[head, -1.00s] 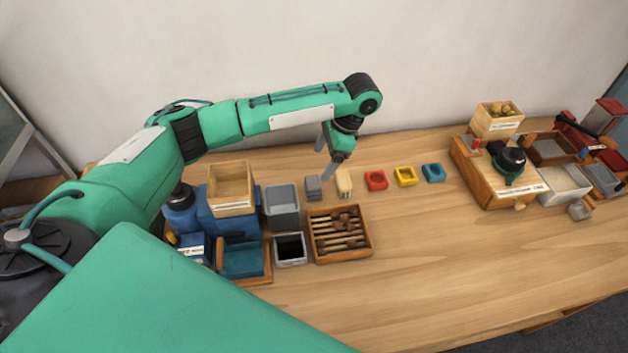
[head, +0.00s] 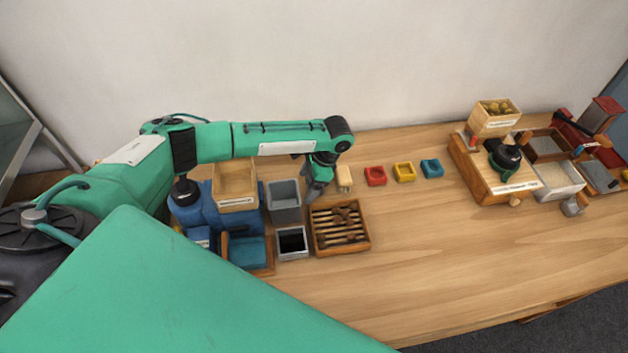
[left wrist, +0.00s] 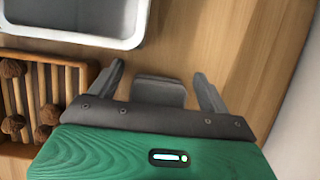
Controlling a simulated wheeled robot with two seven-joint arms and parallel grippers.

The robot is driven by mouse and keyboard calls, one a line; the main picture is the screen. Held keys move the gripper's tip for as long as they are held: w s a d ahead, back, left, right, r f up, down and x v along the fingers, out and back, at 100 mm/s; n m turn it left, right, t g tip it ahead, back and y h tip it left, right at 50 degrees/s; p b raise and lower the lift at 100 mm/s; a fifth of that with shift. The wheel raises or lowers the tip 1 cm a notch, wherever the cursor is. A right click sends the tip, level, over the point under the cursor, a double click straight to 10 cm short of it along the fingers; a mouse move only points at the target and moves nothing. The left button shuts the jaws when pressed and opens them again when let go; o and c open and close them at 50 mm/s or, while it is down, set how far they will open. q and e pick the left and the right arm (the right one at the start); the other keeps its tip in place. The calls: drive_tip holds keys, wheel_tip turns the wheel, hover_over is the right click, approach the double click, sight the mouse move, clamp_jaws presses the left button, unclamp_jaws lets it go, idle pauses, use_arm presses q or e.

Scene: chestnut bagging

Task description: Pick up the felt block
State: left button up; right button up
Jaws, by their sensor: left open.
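The felt block (left wrist: 158,91) is a grey block on the wooden table. In the left wrist view it sits between the two fingers of my left gripper (left wrist: 159,73), with its near part hidden behind the gripper body. The fingers are spread on either side of it, with a gap showing on each side. In the head view my left gripper (head: 317,190) is down between the grey bin and the wooden brush block and covers the felt block. My right gripper is not in view.
A grey bin (head: 284,198) stands close on the left of my left gripper. A slatted wooden tray (head: 340,248) with chestnuts lies in front. A pale brush block (head: 344,178) stands just right, then red, yellow and blue pieces. The table's middle front is clear.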

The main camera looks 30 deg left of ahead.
use_arm(q)
drive_tip(key=shift+c, duration=0.2)
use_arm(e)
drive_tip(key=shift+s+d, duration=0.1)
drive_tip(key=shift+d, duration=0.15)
use_arm(q)
drive_tip(key=c, duration=1.1)
drive_tip(key=shift+o, duration=0.2)
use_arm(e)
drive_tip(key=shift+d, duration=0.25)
use_arm(q)
drive_tip(key=shift+r, duration=0.15)
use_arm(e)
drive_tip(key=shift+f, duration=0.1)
